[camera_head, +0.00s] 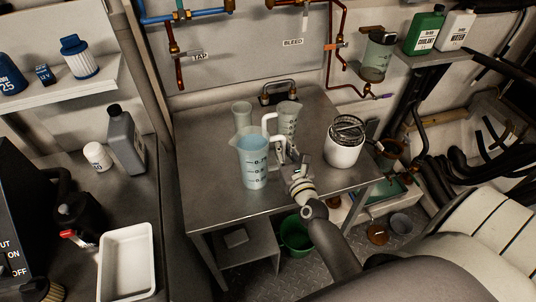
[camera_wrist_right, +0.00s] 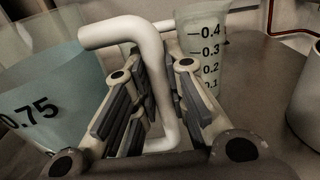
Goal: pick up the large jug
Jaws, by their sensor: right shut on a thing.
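The large jug (camera_head: 253,162) is clear, holds pale blue liquid and has a white handle (camera_head: 278,140). It stands upright over the metal table; I cannot tell whether its base touches the top. In the wrist view the jug (camera_wrist_right: 45,100) fills the left side, with its 0.75 mark showing. Its handle (camera_wrist_right: 152,65) runs between the fingers. My right gripper (camera_head: 290,160) is at the jug's right side, shut on the handle; it also shows in the wrist view (camera_wrist_right: 150,95). My left gripper is out of view.
Behind stand a smaller graduated jug (camera_head: 288,117), also in the wrist view (camera_wrist_right: 205,45), and a clear beaker (camera_head: 241,113). A tap (camera_head: 279,88) is at the back. The table's (camera_head: 210,185) front left is clear.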

